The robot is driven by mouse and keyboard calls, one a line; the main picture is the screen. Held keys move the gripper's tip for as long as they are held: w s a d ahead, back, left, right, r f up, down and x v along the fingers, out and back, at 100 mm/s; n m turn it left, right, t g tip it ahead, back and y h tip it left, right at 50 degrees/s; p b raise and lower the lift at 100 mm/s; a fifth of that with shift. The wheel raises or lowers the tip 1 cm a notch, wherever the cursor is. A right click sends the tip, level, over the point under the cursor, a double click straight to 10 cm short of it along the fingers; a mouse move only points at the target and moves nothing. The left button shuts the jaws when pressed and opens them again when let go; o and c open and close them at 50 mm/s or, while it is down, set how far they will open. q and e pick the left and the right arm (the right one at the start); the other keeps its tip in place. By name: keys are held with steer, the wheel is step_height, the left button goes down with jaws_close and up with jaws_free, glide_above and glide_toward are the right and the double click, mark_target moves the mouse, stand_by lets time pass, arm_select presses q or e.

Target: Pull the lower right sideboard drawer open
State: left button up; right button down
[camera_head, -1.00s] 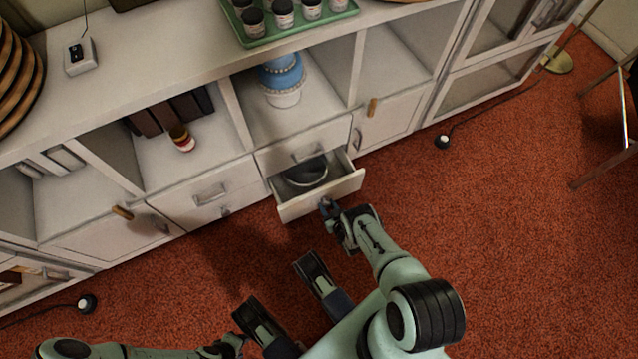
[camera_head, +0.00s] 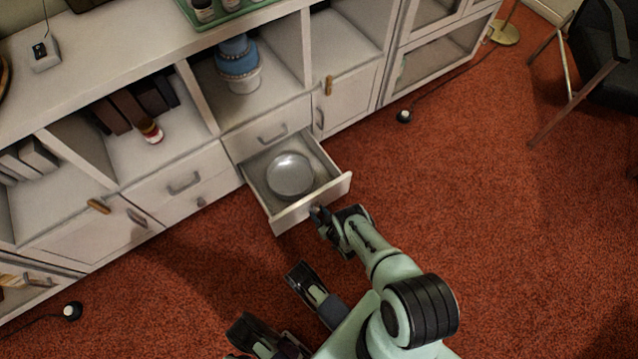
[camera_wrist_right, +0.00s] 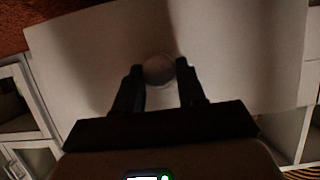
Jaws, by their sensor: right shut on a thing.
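The lower right sideboard drawer (camera_head: 256,195) stands well open below a shut upper drawer (camera_head: 250,140). A round silver metal dish or pan (camera_head: 290,175) lies inside it. My right gripper (camera_head: 319,213) is at the outer face of the drawer front and hides its handle in the head view. In the right wrist view my right gripper (camera_wrist_right: 160,72) is shut on a round knob, the drawer handle (camera_wrist_right: 158,68), in front of the pale drawer front (camera_wrist_right: 240,50).
Red carpet (camera_head: 450,190) is clear to the right of the drawer. A dark chair (camera_head: 605,60) stands at the upper right.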

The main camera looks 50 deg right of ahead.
arm_select(q)
steer(key=shift+s+a, duration=0.1)
steer(key=shift+s, duration=0.25)
arm_select(e)
steer(key=shift+s+a, duration=0.1)
steer(key=shift+s, duration=0.25)
steer(key=c, duration=0.7)
jaws_free()
steer(key=shift+f, duration=0.1)
arm_select(q)
steer(key=shift+w, duration=0.1)
steer(key=w+d+r+t+p, duration=0.2)
steer(key=w+r+p, duration=0.3)
steer(key=w+r, duration=0.3)
steer(key=shift+w+r+m+t, duration=0.2)
steer(key=shift+m+t, duration=0.1)
steer(key=shift+t, duration=0.3)
arm_select(e)
steer(key=v, duration=1.3)
steer(key=shift+s+a, duration=0.1)
steer(key=shift+s, duration=0.05)
